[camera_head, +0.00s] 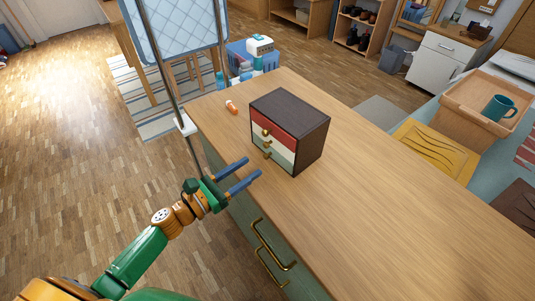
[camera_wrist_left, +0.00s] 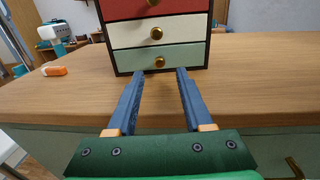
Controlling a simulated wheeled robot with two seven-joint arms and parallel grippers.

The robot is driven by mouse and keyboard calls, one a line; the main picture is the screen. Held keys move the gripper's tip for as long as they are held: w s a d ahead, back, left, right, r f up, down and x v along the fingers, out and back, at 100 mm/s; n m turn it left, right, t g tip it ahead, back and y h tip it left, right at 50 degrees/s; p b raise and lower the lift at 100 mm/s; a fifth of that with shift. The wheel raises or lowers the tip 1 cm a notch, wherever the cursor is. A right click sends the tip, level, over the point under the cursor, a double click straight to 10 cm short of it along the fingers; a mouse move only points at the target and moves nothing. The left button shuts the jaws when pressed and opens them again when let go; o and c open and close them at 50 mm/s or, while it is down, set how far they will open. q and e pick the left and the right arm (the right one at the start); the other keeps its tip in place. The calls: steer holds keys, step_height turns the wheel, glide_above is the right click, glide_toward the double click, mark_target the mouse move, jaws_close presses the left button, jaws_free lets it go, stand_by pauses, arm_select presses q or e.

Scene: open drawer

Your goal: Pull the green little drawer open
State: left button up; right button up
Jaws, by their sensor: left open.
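A small dark-brown drawer box (camera_head: 312,139) stands on the wooden table. Its front has a red drawer (camera_wrist_left: 140,8) above, a white drawer (camera_wrist_left: 130,35) in the middle and a pale green drawer (camera_wrist_left: 130,60) at the bottom. All drawers look shut. The green drawer has a round brass knob (camera_wrist_left: 160,62). My left gripper (camera_head: 254,166) is open and empty in front of the box. In the left wrist view its two blue fingers (camera_wrist_left: 160,73) point at the green drawer, with the knob centred between and just beyond their tips. I see no contact. My right gripper is not in view.
A small orange-and-white bottle (camera_head: 231,107) lies on the table left of the box. The wooden tabletop (camera_head: 390,190) is clear to the right. Brass handles (camera_head: 270,245) stick out from the table's front below my left gripper. A thin pole stands at the table's left corner.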

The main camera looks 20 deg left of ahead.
mark_target(258, 161)
arm_select(q)
steer(key=x, duration=0.4)
steer(key=shift+w+d, duration=0.1)
steer(key=shift+w, duration=0.15)
jaws_close()
stand_by(1.1)
